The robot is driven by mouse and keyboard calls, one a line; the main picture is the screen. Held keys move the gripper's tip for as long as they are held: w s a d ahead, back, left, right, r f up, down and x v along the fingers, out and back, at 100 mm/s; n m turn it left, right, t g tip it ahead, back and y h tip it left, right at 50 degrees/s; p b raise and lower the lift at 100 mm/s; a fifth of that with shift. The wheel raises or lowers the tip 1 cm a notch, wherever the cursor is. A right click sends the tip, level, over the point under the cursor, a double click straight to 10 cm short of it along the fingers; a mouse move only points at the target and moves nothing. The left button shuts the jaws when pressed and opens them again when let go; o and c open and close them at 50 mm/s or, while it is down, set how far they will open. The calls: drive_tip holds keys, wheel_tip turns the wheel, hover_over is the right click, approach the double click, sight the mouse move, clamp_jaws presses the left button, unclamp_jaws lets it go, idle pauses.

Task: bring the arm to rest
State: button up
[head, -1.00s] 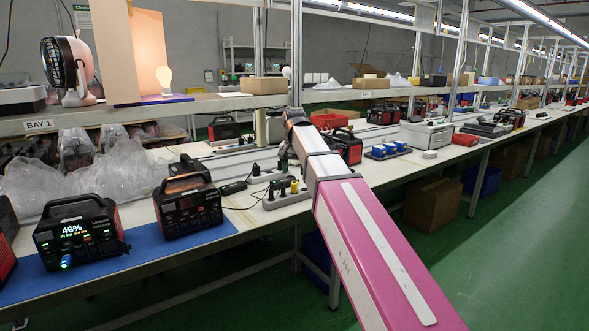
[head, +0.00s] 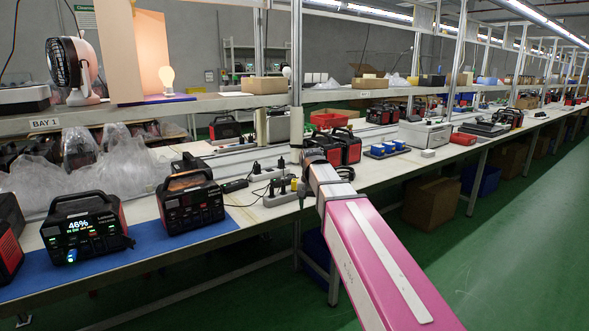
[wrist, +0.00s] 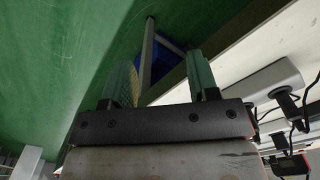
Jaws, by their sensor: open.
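My gripper (wrist: 165,78) is open in the wrist view, with its two green fingers apart and nothing between them. It points down past the bench edge, over green floor. In the head view my pink and white arm reaches from the bottom right to the front edge of the bench (head: 235,222). The arm's far end is beside a power strip (head: 279,197), and the gripper itself is mostly hidden there. I cannot tell whether it touches the strip.
A power station reading 46% (head: 82,228) and another power station (head: 190,202) stand on a blue mat at left. Red power stations (head: 345,148) stand behind the arm's end. A metal post (head: 296,75) rises close by. The aisle floor (head: 510,250) at right is clear.

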drive_tip(key=s+d+f, duration=0.4)
drive_tip(key=s+f, duration=0.1)
drive_tip(key=f, duration=0.3)
drive_tip(key=s+d+f+n, duration=0.1)
drive_tip(key=s+d+f, duration=0.3)
drive_tip(key=s+f, duration=0.2)
drive_tip(key=s+d+f, duration=0.5)
drive_tip(key=f, duration=0.6)
drive_tip(key=shift+s+n, duration=0.2)
drive_tip(key=shift+n, duration=0.1)
drive_tip(key=shift+d+f, duration=0.1)
